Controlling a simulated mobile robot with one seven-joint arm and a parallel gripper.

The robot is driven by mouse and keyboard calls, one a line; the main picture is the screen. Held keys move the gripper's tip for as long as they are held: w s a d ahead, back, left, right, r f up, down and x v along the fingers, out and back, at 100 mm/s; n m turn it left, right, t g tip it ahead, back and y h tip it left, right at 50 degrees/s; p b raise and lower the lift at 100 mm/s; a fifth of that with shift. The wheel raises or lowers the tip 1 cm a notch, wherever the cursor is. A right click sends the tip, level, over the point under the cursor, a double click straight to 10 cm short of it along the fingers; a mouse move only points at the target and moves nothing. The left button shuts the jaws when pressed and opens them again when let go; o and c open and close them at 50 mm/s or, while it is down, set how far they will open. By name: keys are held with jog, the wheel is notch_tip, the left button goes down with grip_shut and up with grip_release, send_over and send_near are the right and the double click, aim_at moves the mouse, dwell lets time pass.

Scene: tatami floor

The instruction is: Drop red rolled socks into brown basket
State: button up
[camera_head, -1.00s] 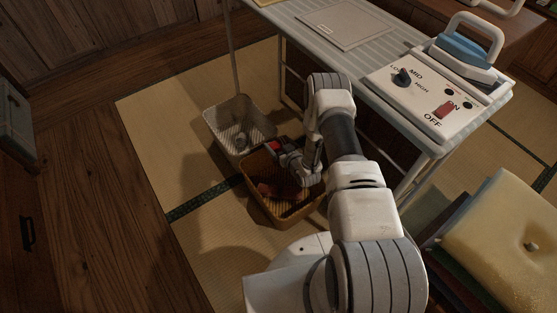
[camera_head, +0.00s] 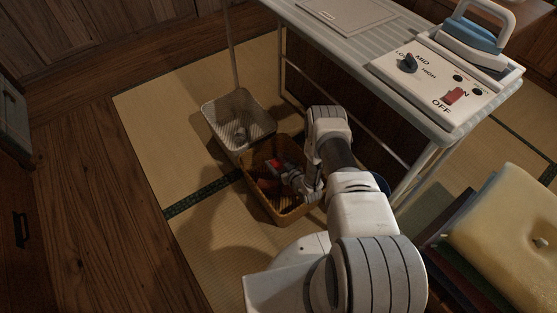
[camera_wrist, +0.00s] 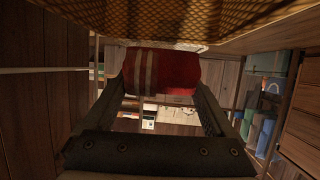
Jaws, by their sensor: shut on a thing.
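The brown basket (camera_head: 283,216) stands on the tatami beside my arm. My gripper (camera_head: 281,166) reaches down into its opening, below or about level with the rim. It is shut on the red rolled socks (camera_head: 273,163). In the wrist view, the socks (camera_wrist: 165,72) are a red roll with pale stripes, between the two fingers (camera_wrist: 160,90). The basket's woven wall (camera_wrist: 170,18) fills the top of that view, close to the socks. A dark red item (camera_head: 268,186) lies inside the basket; I cannot tell what it is.
A pale wire-like basket (camera_head: 236,108) stands just behind the brown one, with a small item inside. A long table (camera_head: 370,48) with a control panel and blue iron (camera_head: 474,45) is at the right. Stacked cushions (camera_head: 508,225) lie at lower right. Tatami at left is clear.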

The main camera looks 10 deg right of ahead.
jog(key=shift+f, duration=0.65)
jog(key=o, duration=1)
jog(key=shift+s+r, duration=0.1)
